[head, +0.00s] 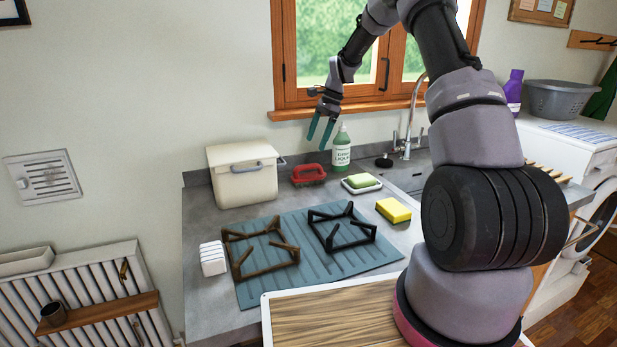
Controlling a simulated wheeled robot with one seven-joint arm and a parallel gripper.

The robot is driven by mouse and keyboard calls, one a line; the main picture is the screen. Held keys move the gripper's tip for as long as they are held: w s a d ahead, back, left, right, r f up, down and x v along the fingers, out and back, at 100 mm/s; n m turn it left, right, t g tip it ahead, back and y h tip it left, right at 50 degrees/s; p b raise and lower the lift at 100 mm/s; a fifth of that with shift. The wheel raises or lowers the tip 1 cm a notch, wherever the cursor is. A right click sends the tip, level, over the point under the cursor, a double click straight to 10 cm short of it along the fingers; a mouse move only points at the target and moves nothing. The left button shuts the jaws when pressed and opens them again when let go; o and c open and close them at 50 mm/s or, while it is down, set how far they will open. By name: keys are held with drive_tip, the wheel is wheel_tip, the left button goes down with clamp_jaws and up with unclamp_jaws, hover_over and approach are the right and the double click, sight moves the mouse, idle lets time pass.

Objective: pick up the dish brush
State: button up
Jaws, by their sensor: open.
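A red brush with dark bristles (308,175), which I take to be the dish brush, rests at the back of the grey counter. It stands between the cream lidded bin and the green dish liquid bottle (340,150). My gripper (317,143) has teal fingers pointing down, parted and empty. In the picture it is above and slightly right of the brush, apart from it. Its right finger shows close to the bottle's left side; I cannot tell how near in depth.
The cream bin (243,178) stands left of the brush. A dish with a green sponge (361,182) and a yellow sponge (393,210) lie to the right. Two pan grates (262,247) sit on a teal mat (318,270) in front. A tap (408,135) is at the back right.

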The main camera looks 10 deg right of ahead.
drive_tip(key=m, duration=0.1)
hover_over(306, 176)
drive_tip(key=d, duration=0.2)
drive_tip(key=shift+g, duration=0.3)
wheel_tip(306, 176, down, 8)
drive_tip(key=shift+f, duration=0.1)
drive_tip(key=shift+y, duration=0.3)
drive_tip(key=shift+w+x, duration=0.15)
drive_tip(key=shift+x, duration=1.45)
drive_tip(key=shift+w+x, duration=0.1)
drive_tip(key=shift+x, duration=1.45)
drive_tip(key=shift+d, duration=0.15)
clamp_jaws()
wheel_tip(306, 176, up, 10)
